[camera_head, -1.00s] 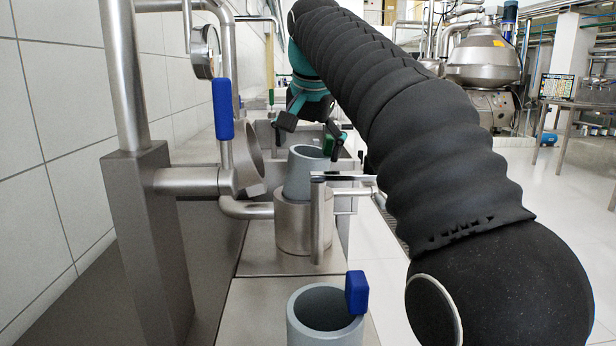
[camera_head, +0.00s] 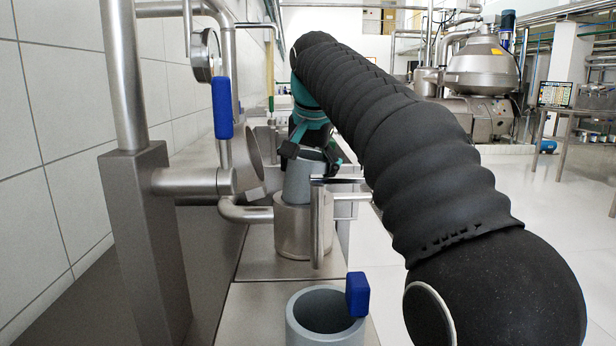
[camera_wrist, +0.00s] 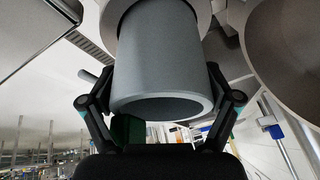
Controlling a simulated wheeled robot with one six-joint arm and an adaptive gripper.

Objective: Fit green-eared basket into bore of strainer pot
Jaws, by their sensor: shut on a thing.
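The grey green-eared basket (camera_head: 297,184) stands partly in the mouth of the steel strainer pot (camera_head: 292,238), leaning slightly, with much of it above the rim. My gripper (camera_head: 312,156) is over its upper end, shut on its wall. In the wrist view the basket (camera_wrist: 160,62) fills the middle between my two fingers (camera_wrist: 160,85), one on each side. Its green ear (camera_wrist: 127,129) shows near the left finger. The pot's rim (camera_wrist: 207,14) shows behind the basket. How deep the basket's lower end sits is hidden.
A second grey basket with a blue ear (camera_head: 357,294) stands in front. A steel pipe with a blue-handled valve (camera_head: 222,108) and a post (camera_head: 150,240) are close on the left. An upright steel handle (camera_head: 321,228) stands right of the pot. Open floor lies further right.

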